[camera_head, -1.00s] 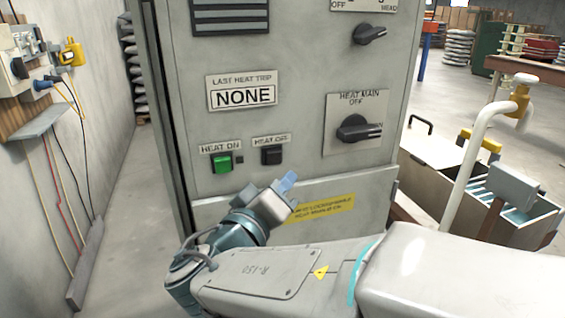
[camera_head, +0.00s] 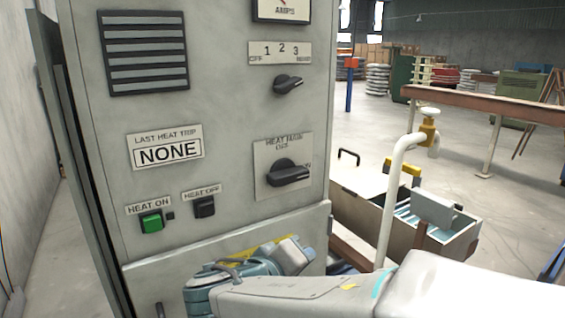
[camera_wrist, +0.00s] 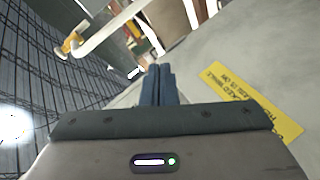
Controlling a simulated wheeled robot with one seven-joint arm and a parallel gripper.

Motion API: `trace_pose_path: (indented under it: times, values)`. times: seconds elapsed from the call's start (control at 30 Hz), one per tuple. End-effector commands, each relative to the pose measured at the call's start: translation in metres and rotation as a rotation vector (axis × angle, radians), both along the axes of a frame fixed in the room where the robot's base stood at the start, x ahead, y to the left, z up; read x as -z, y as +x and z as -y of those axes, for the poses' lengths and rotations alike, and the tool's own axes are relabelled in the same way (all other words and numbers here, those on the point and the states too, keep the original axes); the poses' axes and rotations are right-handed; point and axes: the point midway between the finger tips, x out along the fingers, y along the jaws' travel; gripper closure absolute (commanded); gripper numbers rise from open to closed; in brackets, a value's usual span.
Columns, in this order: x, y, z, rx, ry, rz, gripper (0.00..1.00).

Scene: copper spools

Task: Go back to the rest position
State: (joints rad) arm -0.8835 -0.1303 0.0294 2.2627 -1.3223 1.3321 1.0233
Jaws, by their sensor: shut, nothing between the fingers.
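My gripper (camera_wrist: 159,85) shows in the wrist view with its two blue-grey fingers together and nothing between them. In the head view my arm reaches across the bottom, with its wrist low in front of the grey control cabinet (camera_head: 225,120); the fingertips are hard to make out there. The yellow label (camera_wrist: 250,100) on the cabinet lies to the right of the fingers in the wrist view. In the head view my wrist partly covers this label (camera_head: 262,246).
The cabinet has a green button (camera_head: 152,222), a black button (camera_head: 204,207) and a heat main knob (camera_head: 288,173). To the right are a white pipe (camera_head: 395,200) with a yellow valve and an open bin (camera_head: 445,235). Open floor (camera_head: 375,130) lies beyond.

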Motion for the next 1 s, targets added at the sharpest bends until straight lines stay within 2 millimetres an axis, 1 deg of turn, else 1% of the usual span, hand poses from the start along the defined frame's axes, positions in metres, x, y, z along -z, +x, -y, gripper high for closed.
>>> trace_pose_path:
  times: [0.03,0.1,0.2,0.33,0.43,0.5,0.6,0.7,0.8,1.0]
  values:
    - [0.006,-0.004,0.029,0.069,0.024,-0.085,1.0]
    - [0.021,-0.014,0.06,0.14,0.064,-0.207,1.0]
    - [0.04,-0.033,0.095,0.221,0.153,-0.363,1.0]
    - [0.061,-0.062,0.124,0.295,0.308,-0.526,1.0]
    - [0.071,-0.082,0.135,0.327,0.453,-0.611,1.0]
    - [0.076,-0.094,0.139,0.338,0.561,-0.646,1.0]
    - [0.079,-0.105,0.14,0.341,0.709,-0.663,1.0]
    - [0.078,-0.111,0.139,0.334,0.827,-0.651,1.0]
    - [0.077,-0.112,0.138,0.325,0.906,-0.631,1.0]
    - [0.076,-0.113,0.135,0.315,0.958,-0.614,1.0]
